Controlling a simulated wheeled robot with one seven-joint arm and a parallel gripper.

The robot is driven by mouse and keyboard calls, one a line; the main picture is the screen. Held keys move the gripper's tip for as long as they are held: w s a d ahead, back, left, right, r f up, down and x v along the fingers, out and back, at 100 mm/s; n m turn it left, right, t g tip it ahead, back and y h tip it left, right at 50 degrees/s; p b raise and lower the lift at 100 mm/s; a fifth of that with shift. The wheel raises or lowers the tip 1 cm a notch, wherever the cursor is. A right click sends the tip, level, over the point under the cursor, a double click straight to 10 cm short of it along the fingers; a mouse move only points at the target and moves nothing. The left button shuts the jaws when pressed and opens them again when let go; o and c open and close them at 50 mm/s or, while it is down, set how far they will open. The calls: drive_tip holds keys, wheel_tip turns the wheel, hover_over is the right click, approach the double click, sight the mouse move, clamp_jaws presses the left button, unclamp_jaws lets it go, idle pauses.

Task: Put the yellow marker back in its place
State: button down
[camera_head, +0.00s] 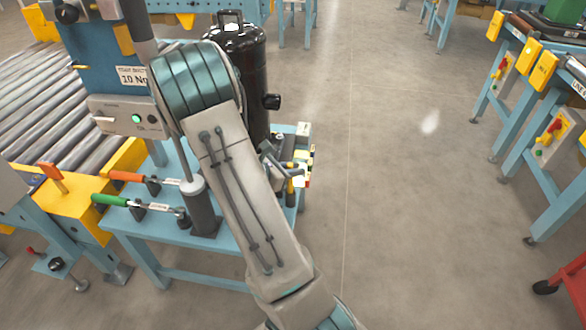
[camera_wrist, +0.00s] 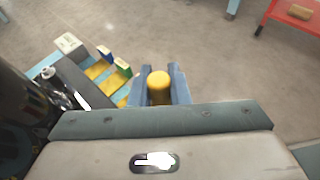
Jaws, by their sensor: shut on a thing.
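The yellow marker (camera_wrist: 159,88) is held between the two blue-grey fingers of my gripper (camera_wrist: 160,78) in the wrist view. Only its rounded yellow end shows; the rest is hidden by the gripper. In the head view my arm hides most of the gripper, and small yellow pieces (camera_head: 304,178) show at the right edge of the blue bench (camera_head: 240,262). I cannot tell which place is the marker's.
A black tank (camera_head: 243,62) stands behind my arm. Green-handled (camera_head: 110,200) and orange-handled (camera_head: 127,177) tools lie at the bench's left. A roller conveyor (camera_head: 45,110) is further left. The floor right of the bench is clear up to blue stands (camera_head: 545,165).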

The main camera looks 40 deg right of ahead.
drive_tip(key=shift+f+b, duration=1)
drive_tip(key=shift+f, duration=0.3)
drive_tip(key=c, duration=1.3)
unclamp_jaws()
drive_tip(key=p+v, duration=0.3)
drive_tip(key=v, duration=1)
drive_tip(key=shift+a, duration=0.4)
drive_tip(key=shift+r, duration=0.25)
drive_tip(key=s+a+r+m+t+y+p, duration=0.1)
drive_tip(key=s+a+r+m+y+p, duration=0.3)
drive_tip(key=r+p, duration=0.3)
drive_tip(key=s+a+r+m+t+y+p, duration=0.1)
drive_tip(key=s+a+r+m+y+p, duration=0.4)
drive_tip(key=r, duration=1.1)
drive_tip(key=s+a+r+m+t+y+p, duration=0.2)
drive_tip(key=s+a+r+m+y+p, duration=0.2)
drive_tip(key=r+m+p, duration=0.4)
wheel_tip(320, 180, up, 3)
drive_tip(key=shift+s+a+r+p, duration=0.2)
drive_tip(key=shift+s+a+p, duration=0.4)
drive_tip(key=shift+a+p, duration=0.25)
